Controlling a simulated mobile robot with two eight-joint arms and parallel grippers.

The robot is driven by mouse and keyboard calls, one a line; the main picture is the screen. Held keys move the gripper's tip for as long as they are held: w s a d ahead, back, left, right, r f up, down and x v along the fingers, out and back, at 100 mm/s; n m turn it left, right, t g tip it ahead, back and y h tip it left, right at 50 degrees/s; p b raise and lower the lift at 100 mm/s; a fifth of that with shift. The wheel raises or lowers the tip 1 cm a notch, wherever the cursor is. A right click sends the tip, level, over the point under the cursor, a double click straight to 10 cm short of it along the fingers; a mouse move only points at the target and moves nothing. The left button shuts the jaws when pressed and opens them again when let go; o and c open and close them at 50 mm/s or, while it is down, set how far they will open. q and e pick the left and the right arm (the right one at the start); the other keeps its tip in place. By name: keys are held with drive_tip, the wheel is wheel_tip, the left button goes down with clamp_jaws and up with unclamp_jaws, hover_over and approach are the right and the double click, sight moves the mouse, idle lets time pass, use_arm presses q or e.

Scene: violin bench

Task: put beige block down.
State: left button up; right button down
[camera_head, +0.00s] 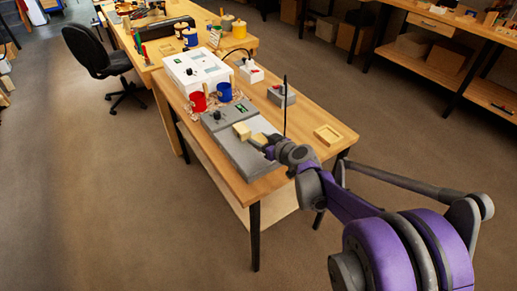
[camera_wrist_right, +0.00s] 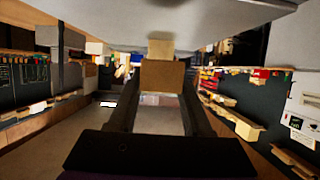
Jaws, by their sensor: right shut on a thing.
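A beige block (camera_head: 258,139) is between the fingers of my right gripper (camera_head: 267,146), low over the flat grey device (camera_head: 250,158) on the wooden table. In the right wrist view the held block (camera_wrist_right: 161,76) fills the space between the two dark fingers. I cannot tell whether it touches the grey surface. A second beige block (camera_head: 242,130) stands just beyond it on the device; in the wrist view it (camera_wrist_right: 160,48) shows directly behind the held one. My left gripper is out of view.
A small wooden tray (camera_head: 340,133) lies at the table's right. A red mug (camera_head: 197,102), a blue mug (camera_head: 223,92) and a white box (camera_head: 195,73) stand behind the device. A grey box with a thin upright rod (camera_head: 285,105) is close to my right arm.

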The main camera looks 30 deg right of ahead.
sight(260, 154)
drive_tip(key=shift+f+b, duration=0.4)
drive_tip(key=shift+f, duration=1.45)
drive_tip(key=shift+f, duration=0.2)
drive_tip(key=shift+c, duration=1.7)
unclamp_jaws()
drive_tip(key=shift+r, duration=0.15)
